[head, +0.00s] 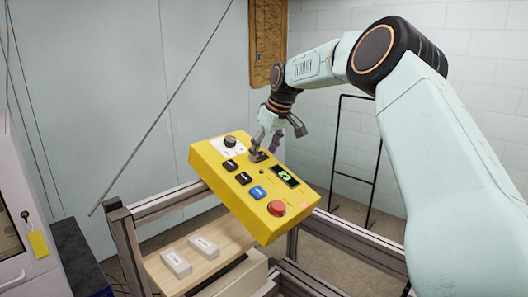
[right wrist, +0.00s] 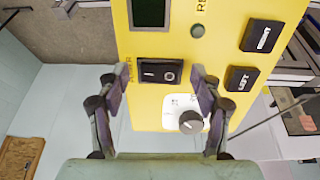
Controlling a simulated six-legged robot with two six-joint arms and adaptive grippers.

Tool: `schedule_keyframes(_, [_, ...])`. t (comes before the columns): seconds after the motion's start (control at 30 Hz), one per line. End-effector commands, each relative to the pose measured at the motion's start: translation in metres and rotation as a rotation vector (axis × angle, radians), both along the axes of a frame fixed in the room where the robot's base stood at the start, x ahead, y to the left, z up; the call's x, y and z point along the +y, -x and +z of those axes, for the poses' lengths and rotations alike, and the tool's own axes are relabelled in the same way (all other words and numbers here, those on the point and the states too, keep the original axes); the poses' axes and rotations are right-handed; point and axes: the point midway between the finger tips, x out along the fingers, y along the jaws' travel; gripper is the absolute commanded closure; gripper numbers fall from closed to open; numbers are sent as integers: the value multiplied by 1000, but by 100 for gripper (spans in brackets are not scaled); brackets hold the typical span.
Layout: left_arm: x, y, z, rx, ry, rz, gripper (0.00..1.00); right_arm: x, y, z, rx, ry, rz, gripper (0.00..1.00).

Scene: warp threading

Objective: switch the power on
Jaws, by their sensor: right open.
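A yellow control panel (head: 222,187) is tilted on a metal frame in the head view. Its black power rocker switch (right wrist: 158,73) shows in the right wrist view, marked with a line and a circle beside the word POWER. In the head view the switch (head: 259,156) is partly covered by my right gripper (head: 264,146). The right gripper (right wrist: 157,80) is open, with one finger to each side of the switch and nothing between them. I cannot tell whether the fingers touch the panel. The display (head: 285,176) shows green characters. My left gripper is out of view.
A knob (head: 231,141), black buttons (head: 243,178), a blue button (head: 258,192) and a red button (head: 277,208) are on the panel close to the switch. Two pale blocks lie on a wooden board (head: 215,262) below. A thin rod (head: 160,110) leans at the left.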

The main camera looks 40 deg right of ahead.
Motion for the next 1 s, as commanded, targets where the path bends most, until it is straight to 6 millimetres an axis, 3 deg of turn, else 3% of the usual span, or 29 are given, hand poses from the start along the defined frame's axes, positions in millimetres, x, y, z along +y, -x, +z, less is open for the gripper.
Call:
schedule_keyframes(0.5, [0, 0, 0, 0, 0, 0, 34, -2, 37, 89, -3, 0, 0, 34])
schedule_keyframes(0.7, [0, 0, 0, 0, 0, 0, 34, -3, 43, 104, -2, 0, 0, 34])
schedule_keyframes(1.0, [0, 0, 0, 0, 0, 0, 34, -2, 44, 107, -1, 0, 0, 34])
